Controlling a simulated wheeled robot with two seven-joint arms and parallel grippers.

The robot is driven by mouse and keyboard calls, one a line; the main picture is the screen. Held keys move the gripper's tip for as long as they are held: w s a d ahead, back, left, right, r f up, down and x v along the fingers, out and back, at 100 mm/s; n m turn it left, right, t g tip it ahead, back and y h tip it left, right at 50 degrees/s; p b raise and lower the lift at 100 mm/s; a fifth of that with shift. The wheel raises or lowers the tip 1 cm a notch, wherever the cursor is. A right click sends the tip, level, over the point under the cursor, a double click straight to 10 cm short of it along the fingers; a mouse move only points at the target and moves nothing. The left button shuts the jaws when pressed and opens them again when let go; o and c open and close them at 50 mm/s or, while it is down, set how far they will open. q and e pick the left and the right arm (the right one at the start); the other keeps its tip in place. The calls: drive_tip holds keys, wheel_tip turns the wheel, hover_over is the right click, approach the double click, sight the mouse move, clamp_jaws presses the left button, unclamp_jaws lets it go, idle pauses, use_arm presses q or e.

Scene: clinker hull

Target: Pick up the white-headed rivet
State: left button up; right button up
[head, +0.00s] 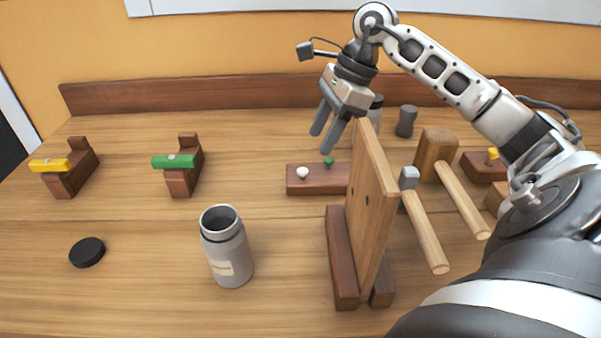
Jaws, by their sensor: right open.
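The white-headed rivet (302,173) stands head up in a dark wooden block (316,188) near the middle of the bench. A green-headed rivet (328,162) stands beside it in the same block. My right gripper (324,137) is open and empty, fingers pointing down, above and slightly behind the block. Its fingers touch nothing that I can see. The right end of the block is hidden behind an upright plank. My left gripper is not in view.
The upright plank (368,190) on dark feet stands close right of the block. An open grey jar (227,250) stands in front, a black lid (87,252) to the left.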

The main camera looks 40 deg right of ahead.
sight(303, 170)
drive_tip(key=x, duration=0.5)
drive_tip(key=p+x, duration=0.1)
drive_tip(key=x, duration=0.2)
drive_tip(key=shift+w, duration=0.3)
clamp_jaws()
